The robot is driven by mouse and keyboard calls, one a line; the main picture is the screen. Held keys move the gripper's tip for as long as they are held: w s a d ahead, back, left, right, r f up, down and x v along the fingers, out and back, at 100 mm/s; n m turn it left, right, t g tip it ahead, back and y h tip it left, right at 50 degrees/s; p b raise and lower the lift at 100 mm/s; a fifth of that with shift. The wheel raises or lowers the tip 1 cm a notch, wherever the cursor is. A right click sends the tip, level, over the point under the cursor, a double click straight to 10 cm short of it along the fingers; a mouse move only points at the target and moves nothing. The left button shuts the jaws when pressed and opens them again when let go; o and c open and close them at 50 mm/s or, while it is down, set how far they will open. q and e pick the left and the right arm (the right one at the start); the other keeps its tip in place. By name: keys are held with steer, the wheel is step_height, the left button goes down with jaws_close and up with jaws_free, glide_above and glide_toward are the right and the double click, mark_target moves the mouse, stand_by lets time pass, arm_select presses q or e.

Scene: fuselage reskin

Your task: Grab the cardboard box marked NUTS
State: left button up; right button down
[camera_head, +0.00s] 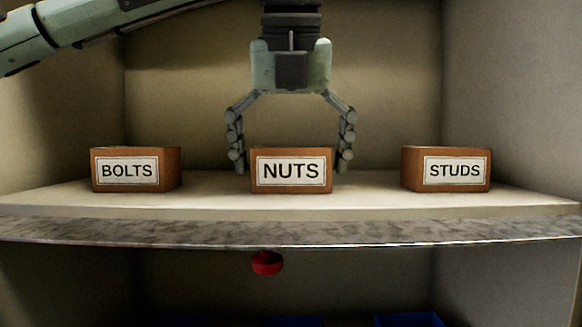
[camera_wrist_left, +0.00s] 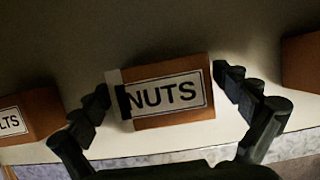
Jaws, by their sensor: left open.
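The brown cardboard box marked NUTS (camera_head: 291,187) stands upright in the middle of the shelf, its white label facing me. It also shows in the left wrist view (camera_wrist_left: 172,115), between the two fingers. My left gripper (camera_head: 291,163) reaches down from above with its fingers spread, one on each side of the box. In the head view a small gap shows left of the box; whether the right finger touches it I cannot tell. My right gripper is in neither view.
The BOLTS box (camera_head: 174,170) stands to the left and the STUDS box (camera_head: 411,172) to the right, with free shelf (camera_head: 366,190) between. Side walls and a back wall enclose the shelf. Below the front edge are a red round thing (camera_head: 267,263) and a blue bin (camera_head: 408,319).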

arm_select(q)
steer(key=shift+r, duration=0.1)
steer(key=c, duration=1.5)
steer(key=shift+c, duration=0.2)
